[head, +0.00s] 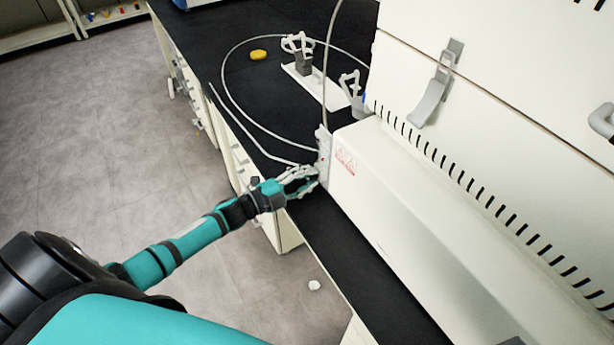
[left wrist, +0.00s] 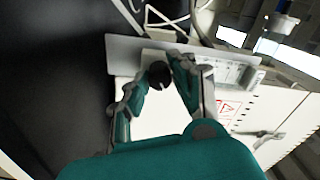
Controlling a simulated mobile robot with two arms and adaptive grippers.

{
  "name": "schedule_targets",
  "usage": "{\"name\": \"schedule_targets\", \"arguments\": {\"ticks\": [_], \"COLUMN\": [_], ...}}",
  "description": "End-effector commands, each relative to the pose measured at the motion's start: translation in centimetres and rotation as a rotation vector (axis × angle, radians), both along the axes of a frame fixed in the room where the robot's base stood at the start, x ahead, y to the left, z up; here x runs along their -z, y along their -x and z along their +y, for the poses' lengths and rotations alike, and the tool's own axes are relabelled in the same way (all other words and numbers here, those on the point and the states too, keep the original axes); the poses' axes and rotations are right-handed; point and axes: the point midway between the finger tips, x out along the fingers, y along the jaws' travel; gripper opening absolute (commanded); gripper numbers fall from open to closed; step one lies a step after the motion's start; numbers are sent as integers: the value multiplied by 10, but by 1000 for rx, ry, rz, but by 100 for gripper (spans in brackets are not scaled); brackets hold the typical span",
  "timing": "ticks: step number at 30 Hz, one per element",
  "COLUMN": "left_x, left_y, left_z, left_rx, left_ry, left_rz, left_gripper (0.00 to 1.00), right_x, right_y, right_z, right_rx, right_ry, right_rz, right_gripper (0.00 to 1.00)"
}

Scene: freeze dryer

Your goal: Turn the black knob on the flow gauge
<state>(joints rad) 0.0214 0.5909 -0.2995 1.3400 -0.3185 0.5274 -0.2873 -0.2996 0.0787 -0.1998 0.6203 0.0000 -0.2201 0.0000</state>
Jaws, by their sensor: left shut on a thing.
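The flow gauge (head: 324,152) is a narrow pale upright plate at the near left corner of the white machine. It also shows in the left wrist view as a grey-white panel (left wrist: 125,50) with a clear scale on its right part. The round black knob (left wrist: 159,74) sits on the gauge's front. My left gripper (head: 306,183) reaches the gauge from the left. In the left wrist view its fingers (left wrist: 158,84) lie on both sides of the knob, shut on it. The knob is hidden by the fingers in the head view. My right gripper is out of view.
The white freeze dryer body (head: 440,240) fills the right side, with a red-marked label near the gauge. A black bench top (head: 235,85) holds a white tray with clamps (head: 318,85), a yellow object (head: 258,55) and looping tubing. Grey floor is open at left.

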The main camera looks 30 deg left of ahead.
Motion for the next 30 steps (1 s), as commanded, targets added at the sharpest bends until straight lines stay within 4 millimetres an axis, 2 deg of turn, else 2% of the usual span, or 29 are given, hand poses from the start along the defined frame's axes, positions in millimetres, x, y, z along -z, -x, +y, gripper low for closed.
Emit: {"name": "schedule_targets", "arguments": {"ticks": [18, 30], "left_x": [0, 0], "left_y": [0, 0], "left_z": [2, 2], "left_rx": [-2, -3], "left_ry": [497, 738], "left_rz": [296, 437], "left_gripper": [0, 0], "right_x": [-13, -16], "right_y": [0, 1], "right_z": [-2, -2], "right_rx": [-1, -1], "right_ry": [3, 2], "right_rz": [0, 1], "right_gripper": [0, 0]}}
